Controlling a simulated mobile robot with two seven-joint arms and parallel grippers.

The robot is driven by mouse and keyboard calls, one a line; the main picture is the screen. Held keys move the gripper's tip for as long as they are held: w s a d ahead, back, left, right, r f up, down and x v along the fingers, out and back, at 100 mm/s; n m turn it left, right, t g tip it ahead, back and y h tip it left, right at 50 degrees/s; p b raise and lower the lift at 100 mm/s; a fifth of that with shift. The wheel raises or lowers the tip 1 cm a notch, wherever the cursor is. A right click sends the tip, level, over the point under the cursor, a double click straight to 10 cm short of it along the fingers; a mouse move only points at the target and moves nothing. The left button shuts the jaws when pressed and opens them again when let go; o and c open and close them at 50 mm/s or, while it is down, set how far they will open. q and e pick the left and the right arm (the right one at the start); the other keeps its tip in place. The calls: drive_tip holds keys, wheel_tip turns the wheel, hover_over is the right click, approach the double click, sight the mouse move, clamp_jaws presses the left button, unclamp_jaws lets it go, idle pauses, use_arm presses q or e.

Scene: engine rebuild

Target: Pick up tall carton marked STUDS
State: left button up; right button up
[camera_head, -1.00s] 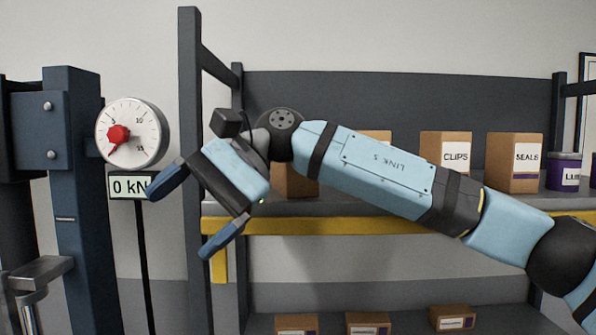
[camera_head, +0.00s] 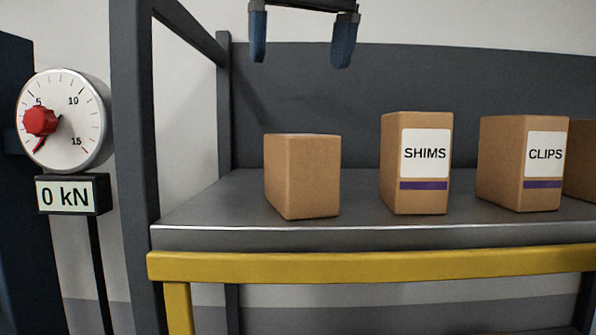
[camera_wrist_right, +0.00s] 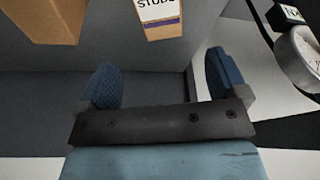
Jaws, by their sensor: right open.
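The tan carton marked STUDS (camera_wrist_right: 162,24) shows at the top of the right wrist view, its white label cut by the frame edge and a purple band below it. In the head view no label reads STUDS; a carton with no visible label (camera_head: 302,177) stands at the left of the shelf, and I cannot tell whether it is the same one. My right gripper (camera_head: 303,45) hangs at the top of the head view, above that carton in the picture. Its fingers are apart and empty, and also show in the wrist view (camera_wrist_right: 162,80). My left gripper is not in view.
Cartons marked SHIMS (camera_head: 416,165) and CLIPS (camera_head: 519,165) stand to the right on the grey shelf (camera_head: 230,220). A yellow rail (camera_head: 370,264) runs along its front. A dark post (camera_head: 134,170) and a gauge (camera_head: 62,120) stand left.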

sight(296, 156)
drive_tip(key=f, duration=0.1)
drive_tip(key=s+f, duration=0.2)
drive_tip(key=shift+s+a+f, duration=0.1)
drive_tip(key=shift+a+f, duration=0.15)
drive_tip(key=shift+f, duration=0.1)
drive_tip(key=w+f, duration=0.2)
drive_tip(key=f, duration=0.1)
drive_tip(key=shift+w+a+f+p, duration=0.1)
drive_tip(key=shift+w+f+p, duration=0.05)
drive_tip(key=shift+w+p, duration=0.15)
drive_tip(key=shift+w+f, duration=0.1)
drive_tip(key=shift+f, duration=0.15)
drive_tip(key=shift+f+p, duration=0.3)
drive_tip(key=shift+p, duration=0.1)
wheel_tip(296, 156, down, 3)
drive_tip(key=shift+f+p, duration=0.15)
drive_tip(key=shift+p, duration=0.35)
drive_tip(key=shift+w+f, duration=0.35)
drive_tip(key=shift+f, duration=0.05)
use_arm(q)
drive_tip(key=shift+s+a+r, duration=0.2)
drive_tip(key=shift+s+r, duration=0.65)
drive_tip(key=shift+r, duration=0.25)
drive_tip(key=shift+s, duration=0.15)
use_arm(e)
drive_tip(key=shift+s, duration=0.2)
